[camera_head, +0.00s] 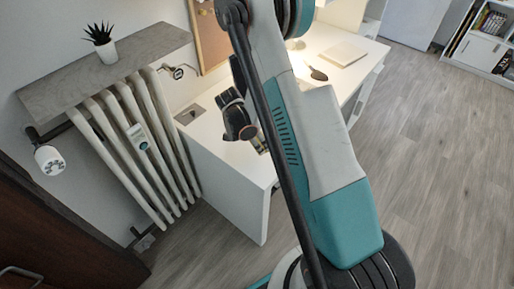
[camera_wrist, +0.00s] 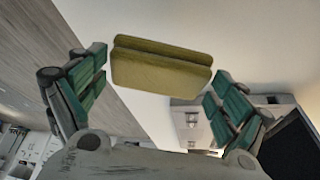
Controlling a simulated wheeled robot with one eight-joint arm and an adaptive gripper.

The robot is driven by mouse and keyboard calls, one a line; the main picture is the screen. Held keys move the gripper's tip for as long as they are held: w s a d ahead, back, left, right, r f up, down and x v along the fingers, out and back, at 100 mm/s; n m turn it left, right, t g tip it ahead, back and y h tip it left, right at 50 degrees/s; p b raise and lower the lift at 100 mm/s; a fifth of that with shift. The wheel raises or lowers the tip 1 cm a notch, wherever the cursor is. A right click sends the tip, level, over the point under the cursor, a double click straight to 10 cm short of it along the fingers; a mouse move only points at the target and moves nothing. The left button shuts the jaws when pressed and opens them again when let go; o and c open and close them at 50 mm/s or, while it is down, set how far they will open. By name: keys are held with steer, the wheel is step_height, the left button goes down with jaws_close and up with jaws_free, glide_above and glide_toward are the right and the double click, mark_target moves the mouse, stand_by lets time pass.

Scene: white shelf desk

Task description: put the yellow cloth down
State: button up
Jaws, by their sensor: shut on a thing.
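The yellow cloth (camera_wrist: 160,72) is a folded, olive-yellow pad. In the wrist view it lies across the space between the green-padded fingers of my gripper (camera_wrist: 158,78), which is shut on it. In the head view my gripper (camera_head: 240,122) is over the near left part of the white desk (camera_head: 225,165). A small yellowish bit of the cloth (camera_head: 259,144) shows beside it there. My arm hides part of the desk. I cannot tell whether the cloth touches the desktop.
A radiator (camera_head: 140,145) stands left of the desk under a grey shelf (camera_head: 110,65) with a potted plant (camera_head: 103,45). A pale flat item (camera_head: 342,54) and a dark item (camera_head: 318,74) lie farther back on the desk. The floor at right (camera_head: 430,150) is clear.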

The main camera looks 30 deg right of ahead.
steer(key=shift+f+b, duration=0.6)
steer(key=shift+f, duration=1.8)
steer(key=shift+c, duration=0.3)
steer(key=o, duration=0.7)
steer(key=shift+o, duration=0.2)
steer(key=shift+r, duration=0.1)
